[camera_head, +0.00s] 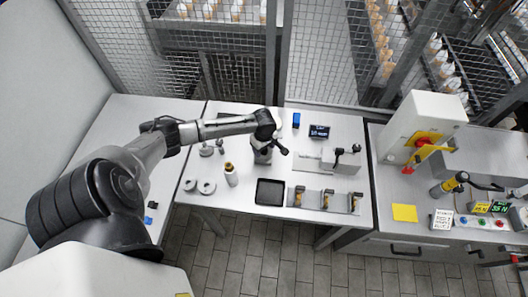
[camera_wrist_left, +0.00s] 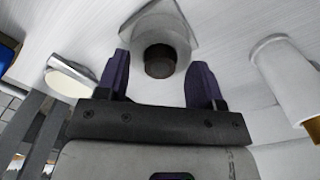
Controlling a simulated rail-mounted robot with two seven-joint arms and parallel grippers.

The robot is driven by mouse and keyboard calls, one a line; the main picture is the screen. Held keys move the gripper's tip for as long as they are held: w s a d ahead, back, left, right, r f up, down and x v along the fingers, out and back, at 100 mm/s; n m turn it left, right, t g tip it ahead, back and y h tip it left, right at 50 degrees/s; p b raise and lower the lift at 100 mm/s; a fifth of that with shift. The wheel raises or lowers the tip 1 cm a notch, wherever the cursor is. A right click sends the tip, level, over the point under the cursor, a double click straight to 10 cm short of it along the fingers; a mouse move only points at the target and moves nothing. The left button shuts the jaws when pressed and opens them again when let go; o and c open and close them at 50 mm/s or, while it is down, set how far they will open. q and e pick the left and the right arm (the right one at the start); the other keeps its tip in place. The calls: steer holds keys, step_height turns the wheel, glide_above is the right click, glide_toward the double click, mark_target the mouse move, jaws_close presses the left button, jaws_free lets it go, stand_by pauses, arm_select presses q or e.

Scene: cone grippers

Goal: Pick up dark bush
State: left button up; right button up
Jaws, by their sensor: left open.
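A dark, round bush (camera_wrist_left: 160,61) shows in the left wrist view, on or in a light grey fixture (camera_wrist_left: 162,22). My left gripper (camera_wrist_left: 158,82) is open, with one purple-dark finger on each side of the bush's line and nothing held between them. The bush looks slightly beyond the fingertips; I cannot tell whether they touch it. In the head view my left gripper (camera_head: 268,143) points down over the middle of the white table, and the arm and gripper hide much of what is beneath. My right gripper is not in view.
A white cylinder with a gold-brown top (camera_head: 231,175) stands close to the left of the gripper. A blue box (camera_head: 296,120) is behind.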

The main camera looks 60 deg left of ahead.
arm_select(q)
steer(key=shift+f, duration=0.1)
stand_by(0.3)
steer(key=shift+c, duration=0.3)
steer(key=c, duration=1)
